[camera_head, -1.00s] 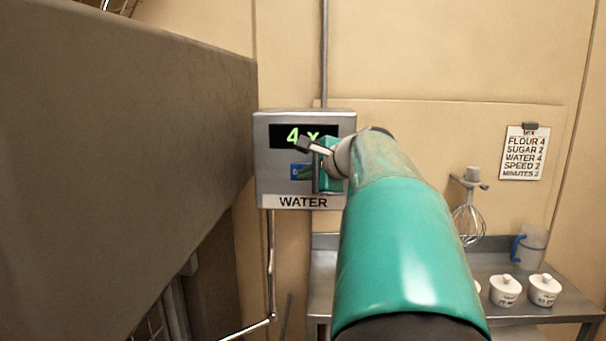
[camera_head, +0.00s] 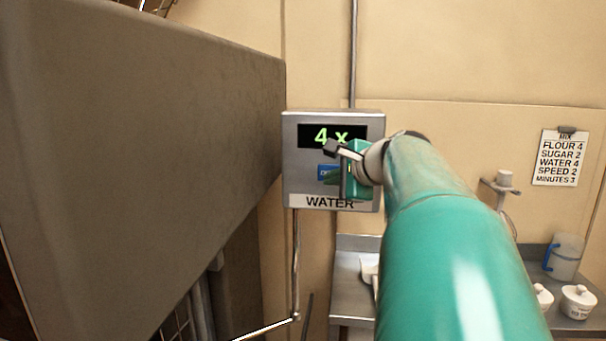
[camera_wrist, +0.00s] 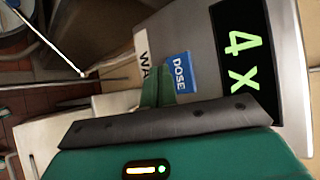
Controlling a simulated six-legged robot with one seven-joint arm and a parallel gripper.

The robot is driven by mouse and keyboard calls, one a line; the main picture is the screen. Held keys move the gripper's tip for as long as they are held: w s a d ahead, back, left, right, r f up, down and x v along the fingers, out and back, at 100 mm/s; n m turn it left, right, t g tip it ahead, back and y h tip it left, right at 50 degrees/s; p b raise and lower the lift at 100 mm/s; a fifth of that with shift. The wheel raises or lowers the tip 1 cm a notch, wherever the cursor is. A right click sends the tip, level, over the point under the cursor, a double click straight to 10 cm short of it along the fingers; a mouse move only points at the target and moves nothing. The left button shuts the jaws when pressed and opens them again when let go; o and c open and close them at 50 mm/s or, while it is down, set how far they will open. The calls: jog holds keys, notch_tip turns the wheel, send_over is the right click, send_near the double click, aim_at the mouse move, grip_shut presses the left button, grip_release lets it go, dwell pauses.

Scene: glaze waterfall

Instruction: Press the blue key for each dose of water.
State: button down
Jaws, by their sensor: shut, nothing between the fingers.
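The grey water dispenser box (camera_head: 296,165) hangs on the wall, with a display (camera_head: 311,136) reading "4 x" in green. Its blue key (camera_head: 326,171) sits below the display, partly hidden by my gripper. In the wrist view the blue key (camera_wrist: 180,72) reads "DOSE". My gripper (camera_head: 334,178) is shut and empty, in front of the box. In the wrist view its fingertips (camera_wrist: 158,92) lie beside the key's lower edge; whether they touch the key I cannot tell.
A large brown-grey block (camera_head: 130,150) fills the left. A recipe card (camera_head: 561,158) on the right wall reads "WATER 4". A metal table (camera_head: 352,300) holds white lidded pots (camera_head: 578,302) and a clear jug with a blue handle (camera_head: 567,256). A thin pipe (camera_head: 295,265) runs down below the box.

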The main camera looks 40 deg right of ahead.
jog(key=s+a, duration=0.2)
jog(key=shift+s+a, duration=0.1)
jog(key=shift+a, duration=0.25)
dwell(2.5)
jog(key=a+f+n+g+y, duration=0.2)
jog(key=a+f+n, duration=0.4)
jog(key=a, duration=0.4)
jog(key=a+f+n+g+y, duration=0.2)
jog(key=a+f+n, duration=0.35)
jog(key=a, duration=0.55)
jog(key=s+a+f+n+g+h, duration=0.1)
jog(key=s+a+f+n+g, duration=0.2)
jog(key=s+a+f+n, duration=0.6)
jog(key=a+f+n, duration=0.3)
jog(key=f, duration=0.1)
jog(key=shift+s+f, duration=0.25)
jog(key=shift+s, duration=0.1)
